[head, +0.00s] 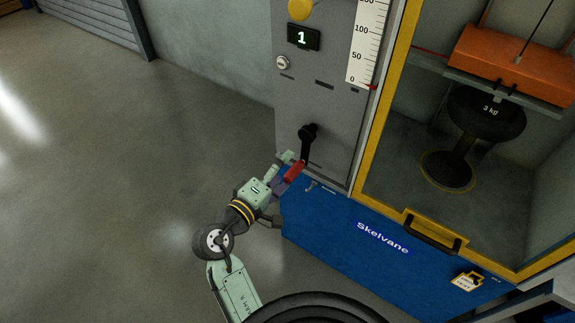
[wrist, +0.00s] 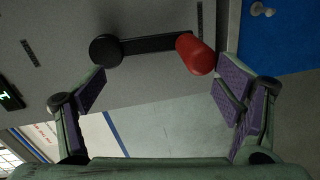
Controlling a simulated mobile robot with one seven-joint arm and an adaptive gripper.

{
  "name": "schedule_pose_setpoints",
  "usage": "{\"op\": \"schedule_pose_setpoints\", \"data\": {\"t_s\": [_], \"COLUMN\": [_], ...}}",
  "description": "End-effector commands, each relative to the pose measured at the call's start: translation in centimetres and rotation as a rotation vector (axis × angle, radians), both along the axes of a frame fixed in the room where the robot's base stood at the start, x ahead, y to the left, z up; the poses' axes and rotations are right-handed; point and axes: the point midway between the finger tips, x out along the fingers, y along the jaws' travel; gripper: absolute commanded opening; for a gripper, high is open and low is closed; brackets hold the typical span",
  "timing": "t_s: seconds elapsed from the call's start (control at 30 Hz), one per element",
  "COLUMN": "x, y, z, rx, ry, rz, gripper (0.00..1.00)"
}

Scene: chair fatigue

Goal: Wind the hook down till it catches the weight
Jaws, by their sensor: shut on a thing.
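The crank has a black arm (head: 306,145) on the grey panel and a red handle (head: 295,171) at its lower end. A thin cable (head: 537,28) runs up from the block. I cannot clearly make out the hook or whether it touches the weight.
A scale (head: 367,45) has a red pointer (head: 373,87) near 0. A display (head: 303,38) reads 1, below a yellow knob (head: 299,9). The blue base (head: 325,223) lies below the panel. A black handle (head: 432,233) juts from the window frame. Open floor lies left.

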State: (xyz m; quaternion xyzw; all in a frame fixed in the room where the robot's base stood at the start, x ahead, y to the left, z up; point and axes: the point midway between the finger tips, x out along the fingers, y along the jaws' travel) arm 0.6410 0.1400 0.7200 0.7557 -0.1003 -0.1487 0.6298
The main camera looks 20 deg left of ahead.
Motion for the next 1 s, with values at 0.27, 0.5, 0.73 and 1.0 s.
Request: {"op": "schedule_pose_setpoints", "data": {"t_s": [0.27,0.5,0.73,1.0], "x": [-2.0,-3.6,-5.1,-6.9], "y": [0.5,1.0,1.5,2.1], "z": [1.5,1.2,1.2,1.1], "rx": [0.002,0.001,0.001,0.002], "ry": [-0.03,-0.026,-0.023,-0.023], "rz": [-0.003,-0.004,-0.005,-0.004], "gripper": [0.42,0.42,0.42,0.42]}}
